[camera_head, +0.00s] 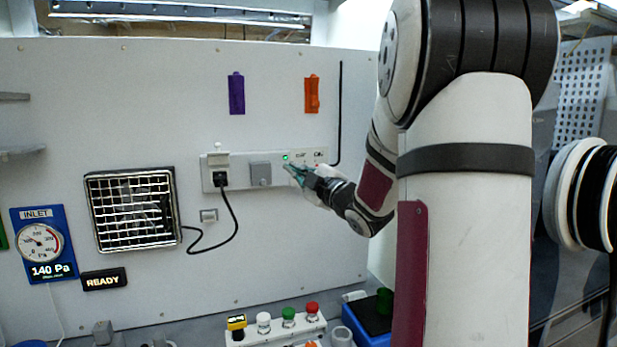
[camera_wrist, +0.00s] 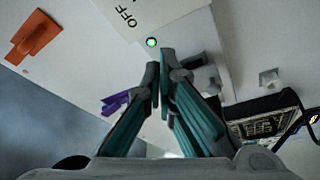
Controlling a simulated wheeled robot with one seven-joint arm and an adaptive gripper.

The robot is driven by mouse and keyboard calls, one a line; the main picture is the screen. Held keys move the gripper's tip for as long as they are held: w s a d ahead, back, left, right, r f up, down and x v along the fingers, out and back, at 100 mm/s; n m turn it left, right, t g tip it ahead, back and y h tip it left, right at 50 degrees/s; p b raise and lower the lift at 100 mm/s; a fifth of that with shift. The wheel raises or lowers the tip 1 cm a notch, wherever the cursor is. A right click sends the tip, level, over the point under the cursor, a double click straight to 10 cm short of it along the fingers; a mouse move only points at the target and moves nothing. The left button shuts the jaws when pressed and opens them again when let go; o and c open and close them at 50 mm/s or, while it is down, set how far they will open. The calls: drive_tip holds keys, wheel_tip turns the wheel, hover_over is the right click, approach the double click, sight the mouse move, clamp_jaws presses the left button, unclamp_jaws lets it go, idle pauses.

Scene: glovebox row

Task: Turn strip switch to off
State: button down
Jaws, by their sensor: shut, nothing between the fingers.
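The white power strip (camera_head: 240,175) is mounted on the grey wall panel. A lit green light (camera_head: 285,157) and the OFF and ON labels (camera_head: 308,154) are at its right end. My gripper (camera_head: 288,168) is shut and empty, its fingertips just below the green light. In the wrist view the strip (camera_wrist: 172,18) shows the OFF lettering (camera_wrist: 125,13), and the green light (camera_wrist: 151,42) is just beyond the fingertips (camera_wrist: 160,60). I cannot make out the strip's switch or its position, nor whether the fingertips touch the strip.
A black plug (camera_head: 220,180) with a cord to the grilled fan unit (camera_head: 133,211) is in the strip's left socket. A grey socket cover (camera_head: 261,173) is beside my fingertips. Purple (camera_head: 236,94) and orange (camera_head: 312,94) tags hang above. A button box (camera_head: 288,318) stands below.

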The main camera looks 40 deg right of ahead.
drive_tip(key=shift+s+d+f+p, duration=0.25)
drive_tip(key=shift+d+f, duration=0.25)
drive_tip(key=shift+d, duration=0.35)
drive_tip(key=shift+s+d+f+p, duration=0.2)
drive_tip(key=shift+d+f, duration=0.25)
drive_tip(key=shift+d, duration=0.35)
drive_tip(key=shift+s+d+f+n, duration=0.1)
drive_tip(key=shift+d+f+n, duration=0.2)
drive_tip(key=shift+n, duration=0.4)
drive_tip(key=n+g, duration=0.1)
drive_tip(key=n, duration=0.1)
drive_tip(key=n+b, duration=0.1)
drive_tip(key=n, duration=0.1)
drive_tip(key=shift+s+d+f+n+g+y, duration=0.1)
drive_tip(key=shift+d+f+n+g+y, duration=0.1)
drive_tip(key=shift+f+n+g+y, duration=0.15)
drive_tip(key=shift+a, duration=0.1)
